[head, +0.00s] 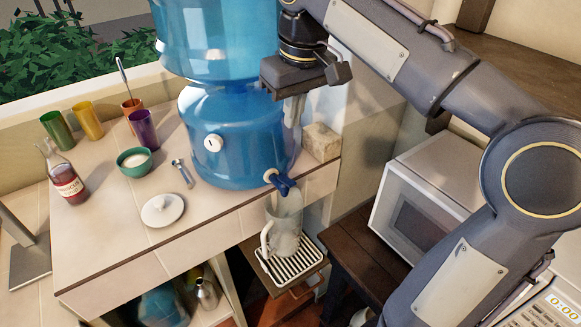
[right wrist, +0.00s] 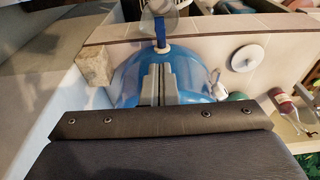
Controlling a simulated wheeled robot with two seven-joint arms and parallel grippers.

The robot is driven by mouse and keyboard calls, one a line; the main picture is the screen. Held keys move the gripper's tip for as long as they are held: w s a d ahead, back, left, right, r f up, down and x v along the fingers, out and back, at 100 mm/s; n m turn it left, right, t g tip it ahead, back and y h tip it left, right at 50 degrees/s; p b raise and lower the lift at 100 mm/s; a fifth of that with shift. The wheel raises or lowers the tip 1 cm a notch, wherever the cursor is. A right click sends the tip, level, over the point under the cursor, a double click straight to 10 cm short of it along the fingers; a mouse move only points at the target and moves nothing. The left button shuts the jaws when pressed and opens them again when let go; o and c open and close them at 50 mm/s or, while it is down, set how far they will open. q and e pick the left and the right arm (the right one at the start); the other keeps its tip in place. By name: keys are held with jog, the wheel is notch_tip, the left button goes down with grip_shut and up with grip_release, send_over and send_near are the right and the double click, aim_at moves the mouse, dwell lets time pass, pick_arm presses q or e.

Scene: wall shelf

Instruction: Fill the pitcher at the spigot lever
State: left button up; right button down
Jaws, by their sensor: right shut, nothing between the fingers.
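The clear glass pitcher (head: 287,238) stands upright on a slatted drip tray (head: 290,268), below the spigot, its handle toward the left. I cannot tell how much water is in it. The blue spigot lever (head: 284,184) sticks out from the base of the blue water dispenser (head: 232,140). In the right wrist view the lever (right wrist: 160,32) shows beyond my fingertips, with the pitcher's rim (right wrist: 172,8) past it. My right gripper (head: 294,122) points down beside the dispenser, above and behind the lever, shut and empty, apart from the lever. My left gripper is not in view.
A sponge-like block (head: 321,142) sits right of the dispenser. A white lid (head: 163,210), spoon (head: 182,173), green bowl (head: 134,161), red bottle (head: 66,182) and several coloured cups stand left. A white microwave (head: 428,195) is at the right.

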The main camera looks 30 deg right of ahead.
send_over(290, 181)
notch_tip(290, 181, down, 12)
jog(key=shift+s+f, duration=0.15)
jog(key=shift+f, duration=0.1)
jog(key=shift+s+f, duration=0.15)
jog(key=shift+f, duration=0.45)
jog(key=f+t+b, duration=0.1)
jog(key=t+b, duration=0.1)
jog(key=b, duration=0.2)
jog(key=s+f+t+b, duration=0.1)
jog(key=b, duration=0.4)
jog(key=s+f+t+b, duration=0.1)
jog(key=t+b, duration=0.1)
jog(key=b, duration=0.2)
jog(key=shift+t+b, duration=0.3)
jog(key=shift+b, duration=0.05)
jog(key=shift+r+p, duration=0.35)
jog(key=shift+p, duration=0.05)
dwell(4.5)
